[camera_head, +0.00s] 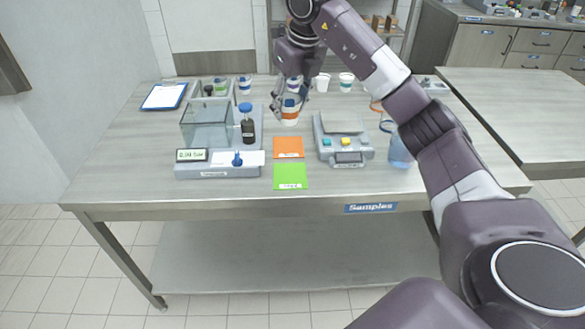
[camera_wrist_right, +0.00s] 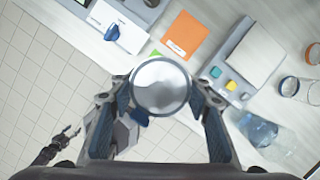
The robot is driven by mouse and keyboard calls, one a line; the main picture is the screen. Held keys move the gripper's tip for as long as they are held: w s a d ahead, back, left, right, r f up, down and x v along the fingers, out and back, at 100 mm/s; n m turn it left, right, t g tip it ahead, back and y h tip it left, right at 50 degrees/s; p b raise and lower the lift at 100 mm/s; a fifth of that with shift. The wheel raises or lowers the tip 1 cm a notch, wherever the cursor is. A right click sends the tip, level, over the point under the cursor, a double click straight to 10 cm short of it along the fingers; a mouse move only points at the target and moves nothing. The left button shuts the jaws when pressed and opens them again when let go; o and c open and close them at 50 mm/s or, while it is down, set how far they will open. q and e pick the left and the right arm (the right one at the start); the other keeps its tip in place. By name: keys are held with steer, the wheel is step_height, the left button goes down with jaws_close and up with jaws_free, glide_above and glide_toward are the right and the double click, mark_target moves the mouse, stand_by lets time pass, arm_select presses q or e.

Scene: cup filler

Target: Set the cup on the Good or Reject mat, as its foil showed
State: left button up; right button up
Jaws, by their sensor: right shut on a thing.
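My right gripper (camera_head: 287,98) is shut on a white cup (camera_head: 290,114) with orange and blue bands, held upright above the table behind the mats. In the right wrist view the cup's round silver foil top (camera_wrist_right: 161,86) sits between the fingers; its grey patches do not clearly show whether it bulges or sinks. The orange mat (camera_head: 288,147) lies directly behind the green mat (camera_head: 291,178), both bare; their lettering is too small to read. The orange mat also shows in the wrist view (camera_wrist_right: 186,34). My left gripper (camera_wrist_right: 68,136) appears there over the floor, small, open and empty.
A balance with a glass case (camera_head: 207,127) and a dark blue-capped bottle (camera_head: 247,130) stand left of the mats. A scale (camera_head: 343,143) with coloured buttons stands right. A clear bluish vessel (camera_head: 401,153) is farther right. Cups (camera_head: 346,83) and a clipboard (camera_head: 164,96) are at the back.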

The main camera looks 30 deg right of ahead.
step_height(320, 180, down, 13)
steer(key=shift+w+f+p, duration=0.1)
steer(key=shift+f+p, duration=0.05)
steer(key=shift+p, duration=0.65)
step_height(320, 180, down, 3)
steer(key=shift+f+p, duration=0.15)
steer(key=shift+p, duration=0.2)
steer(key=shift+f, duration=0.4)
arm_select(q)
steer(key=shift+w+r, duration=0.2)
steer(key=shift+r, duration=0.4)
steer(key=shift+w+r, duration=0.2)
steer(key=shift+r, duration=0.4)
steer(key=shift+d, duration=0.1)
